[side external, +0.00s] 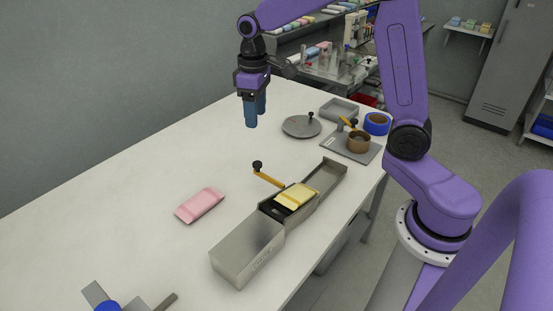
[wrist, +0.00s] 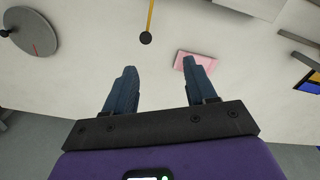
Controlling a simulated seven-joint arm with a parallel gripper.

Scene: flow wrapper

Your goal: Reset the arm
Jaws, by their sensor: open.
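My gripper (side external: 255,110) hangs open and empty in the air above the far part of the white table, left of the round grey disc in the side view. Its two blue fingers are spread apart in the wrist view (wrist: 160,85), with nothing between them. The flow wrapper (side external: 245,247) is a long grey metal machine on the table. A yellow packet (side external: 296,196) sits in its middle section. A pink packet (side external: 200,205) lies flat on the table left of the machine; it also shows in the wrist view (wrist: 197,60), beyond the right finger.
A yellow lever with a black knob (side external: 258,166) sticks out beside the machine. The round grey disc (side external: 301,126), a grey tray (side external: 339,109), a brass-coloured cup (side external: 358,142) and a blue tape roll (side external: 377,123) stand at the far right. The table's left side is largely clear.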

